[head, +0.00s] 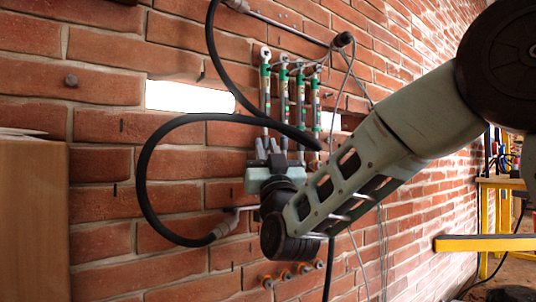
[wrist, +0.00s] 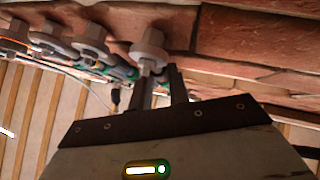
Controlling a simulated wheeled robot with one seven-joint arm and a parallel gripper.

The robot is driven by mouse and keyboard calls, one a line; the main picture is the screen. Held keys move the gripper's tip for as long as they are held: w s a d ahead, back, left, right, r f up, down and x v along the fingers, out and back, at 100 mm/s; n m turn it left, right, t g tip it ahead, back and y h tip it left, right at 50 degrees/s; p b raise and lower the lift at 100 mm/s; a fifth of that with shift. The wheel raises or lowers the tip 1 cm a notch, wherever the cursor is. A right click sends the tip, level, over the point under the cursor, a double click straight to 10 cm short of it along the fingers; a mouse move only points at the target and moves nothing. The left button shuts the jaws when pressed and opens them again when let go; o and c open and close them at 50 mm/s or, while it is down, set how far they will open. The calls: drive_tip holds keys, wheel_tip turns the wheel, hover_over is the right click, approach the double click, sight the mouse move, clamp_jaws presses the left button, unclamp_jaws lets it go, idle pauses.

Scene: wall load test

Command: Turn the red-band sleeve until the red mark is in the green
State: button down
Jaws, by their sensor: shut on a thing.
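Several upright metal rods with green bands hang side by side on the brick wall in the head view; the leftmost rod (head: 265,95) has a ring at its top. My gripper (head: 267,143) is at the lower end of this leftmost rod. In the wrist view my gripper (wrist: 158,76) has its two fingers shut around a slim part just in front of a pale hex nut (wrist: 149,50). I cannot make out a red band, the red mark or a green zone; the fingers hide much of the held part.
A thick black hose (head: 145,185) loops across the wall left of the rods and passes in front of them. Thin grey cables hang to their right, near my arm. Several orange-rimmed fittings (head: 285,275) sit low on the wall. A wooden panel (head: 33,220) stands at the left.

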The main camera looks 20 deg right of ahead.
drive_tip(key=shift+f+h, duration=0.1)
drive_tip(key=shift+h, duration=0.4)
drive_tip(key=c, duration=1.6)
unclamp_jaws()
drive_tip(key=shift+s+a, duration=0.1)
drive_tip(key=b+v, duration=0.1)
drive_tip(key=v, duration=1.6)
drive_tip(key=shift+s, duration=0.15)
